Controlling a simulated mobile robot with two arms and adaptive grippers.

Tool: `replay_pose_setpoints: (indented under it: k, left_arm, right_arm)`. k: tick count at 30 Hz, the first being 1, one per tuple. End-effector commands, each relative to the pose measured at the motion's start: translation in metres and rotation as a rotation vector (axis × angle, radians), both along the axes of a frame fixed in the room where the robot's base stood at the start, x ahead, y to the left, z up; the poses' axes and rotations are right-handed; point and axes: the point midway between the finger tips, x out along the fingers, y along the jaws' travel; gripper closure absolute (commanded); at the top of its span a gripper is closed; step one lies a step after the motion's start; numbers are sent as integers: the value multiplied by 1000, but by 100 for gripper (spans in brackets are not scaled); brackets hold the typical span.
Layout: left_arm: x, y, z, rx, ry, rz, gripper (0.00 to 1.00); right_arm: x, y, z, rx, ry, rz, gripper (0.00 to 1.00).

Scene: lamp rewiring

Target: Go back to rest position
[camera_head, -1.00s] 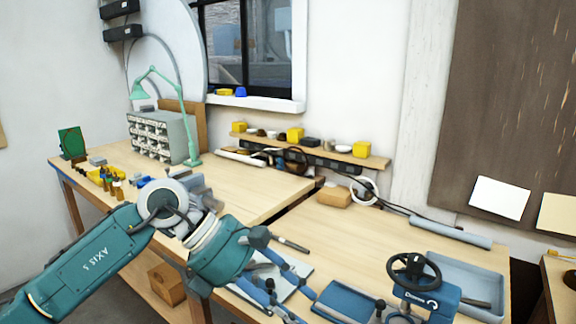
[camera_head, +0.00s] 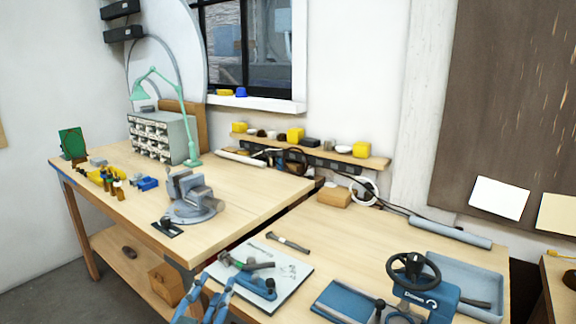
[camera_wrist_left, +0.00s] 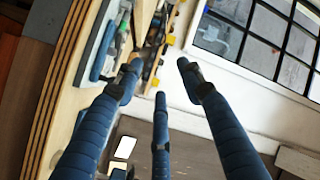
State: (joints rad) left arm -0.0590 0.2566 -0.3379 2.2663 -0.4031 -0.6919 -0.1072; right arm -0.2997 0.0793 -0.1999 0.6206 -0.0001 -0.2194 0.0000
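My left gripper (camera_head: 222,288) shows at the bottom edge of the head view, left of centre, as slim blue fingers. In the left wrist view (camera_wrist_left: 160,82) its three dark-tipped fingers stand apart with nothing between them, so it is open and empty. It appears in front of the near edge of the workbench (camera_head: 330,235); whether it touches anything is not clear. My right gripper is not in view.
A grey vise (camera_head: 188,198) stands on the left bench. A blue device with a handwheel (camera_head: 413,270) stands at right.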

Motion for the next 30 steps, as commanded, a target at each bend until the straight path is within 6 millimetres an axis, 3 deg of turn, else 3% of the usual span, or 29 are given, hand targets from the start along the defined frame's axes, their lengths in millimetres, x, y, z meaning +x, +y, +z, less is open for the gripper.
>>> replay_pose_setpoints:
  k: [1,3,6,9,15,23,24,30]
  left_arm:
    - [-15,13,-36,-50,120,42,61]
    - [-39,27,-83,-116,280,97,61]
    - [-83,42,-142,-193,501,171,61]
    - [-130,51,-187,-252,690,232,61]
    - [-208,55,-238,-323,956,311,61]
    - [-293,54,-269,-376,1214,381,61]
    - [-300,54,-275,-380,1239,388,61]
    - [-285,52,-334,-369,1254,390,61]
  right_arm:
    - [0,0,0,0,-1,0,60]
    - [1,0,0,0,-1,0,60]
    - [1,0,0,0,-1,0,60]
    - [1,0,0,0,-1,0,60]
    - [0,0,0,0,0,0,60]
    - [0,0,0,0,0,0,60]
    - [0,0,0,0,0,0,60]
    - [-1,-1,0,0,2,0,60]
